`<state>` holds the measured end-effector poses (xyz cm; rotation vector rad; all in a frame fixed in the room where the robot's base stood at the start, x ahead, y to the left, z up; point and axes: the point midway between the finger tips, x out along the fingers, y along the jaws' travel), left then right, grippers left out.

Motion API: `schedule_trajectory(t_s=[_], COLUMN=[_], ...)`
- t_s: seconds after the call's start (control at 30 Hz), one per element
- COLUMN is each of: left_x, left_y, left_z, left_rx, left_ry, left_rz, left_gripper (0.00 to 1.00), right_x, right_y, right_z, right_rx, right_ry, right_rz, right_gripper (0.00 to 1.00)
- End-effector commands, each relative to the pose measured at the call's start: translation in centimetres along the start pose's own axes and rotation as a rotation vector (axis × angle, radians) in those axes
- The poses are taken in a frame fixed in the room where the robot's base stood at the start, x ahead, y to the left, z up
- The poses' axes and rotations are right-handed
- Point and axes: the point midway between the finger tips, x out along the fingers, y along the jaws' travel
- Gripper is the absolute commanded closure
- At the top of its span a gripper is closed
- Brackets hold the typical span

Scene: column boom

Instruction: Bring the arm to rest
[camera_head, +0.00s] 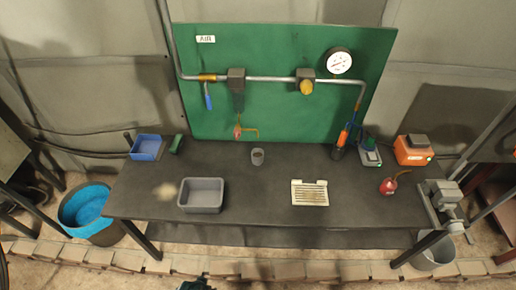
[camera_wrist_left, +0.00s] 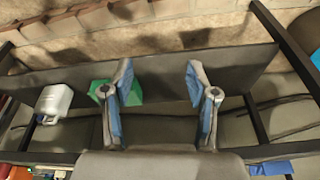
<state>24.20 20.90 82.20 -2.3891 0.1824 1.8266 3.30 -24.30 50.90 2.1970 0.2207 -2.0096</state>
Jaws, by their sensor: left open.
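My left gripper (camera_wrist_left: 160,95) shows in the left wrist view with its two blue-padded fingers spread wide apart. Nothing is between the fingers. A green object (camera_wrist_left: 101,92) lies behind one finger, partly hidden by it; I cannot tell what it is. In the head view only a small dark part shows at the bottom edge, and I cannot tell whether it belongs to my arm. My right gripper is in neither view.
The dark bench (camera_head: 240,215) carries a grey tray (camera_head: 202,194), a white slotted tray (camera_head: 310,193), a small cup (camera_head: 257,156), a blue bin (camera_head: 147,147), a red oil can (camera_head: 389,186) and an orange box (camera_head: 413,151). A green panel (camera_head: 280,110) with piping stands behind. A blue-lined bucket (camera_head: 86,207) stands left.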

Motion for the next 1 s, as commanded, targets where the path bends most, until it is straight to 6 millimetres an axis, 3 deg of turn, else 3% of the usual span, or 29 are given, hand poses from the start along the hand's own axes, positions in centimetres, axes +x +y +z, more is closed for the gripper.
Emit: schedule_trajectory(t_s=[0.03,0.17,0.27,0.4,0.5,0.6,0.7,0.8,1.0], left_x=[2.4,8.7,14.7,22.6,26.5,28.8,29.8,30.2,30.2], left_y=[0.1,0.4,0.7,1.1,1.3,1.4,1.4,1.4,1.4], left_z=[0.8,3.3,6.8,13.8,19.2,23.9,27.5,29.4,30.3], left_rx=[0.001,0.005,0.009,0.018,0.024,0.03,0.034,0.037,0.038], left_ry=[-0.014,-0.038,-0.064,-0.105,-0.132,-0.152,-0.167,-0.174,-0.176], left_rz=[0.002,0.006,0.009,0.014,0.017,0.019,0.02,0.021,0.021], left_gripper=[0.41,0.41,0.41,0.41,0.41,0.41,0.41,0.41,0.41], right_x=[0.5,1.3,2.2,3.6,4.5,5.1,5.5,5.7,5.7], right_y=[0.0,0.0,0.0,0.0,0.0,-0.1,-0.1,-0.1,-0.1], right_z=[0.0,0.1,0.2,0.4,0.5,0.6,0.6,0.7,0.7], right_rx=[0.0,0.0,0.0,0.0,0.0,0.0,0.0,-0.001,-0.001], right_ry=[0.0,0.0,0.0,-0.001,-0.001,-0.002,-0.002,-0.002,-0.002], right_rz=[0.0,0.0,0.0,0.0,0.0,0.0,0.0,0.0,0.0], right_gripper=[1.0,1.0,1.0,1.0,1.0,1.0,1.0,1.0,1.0])
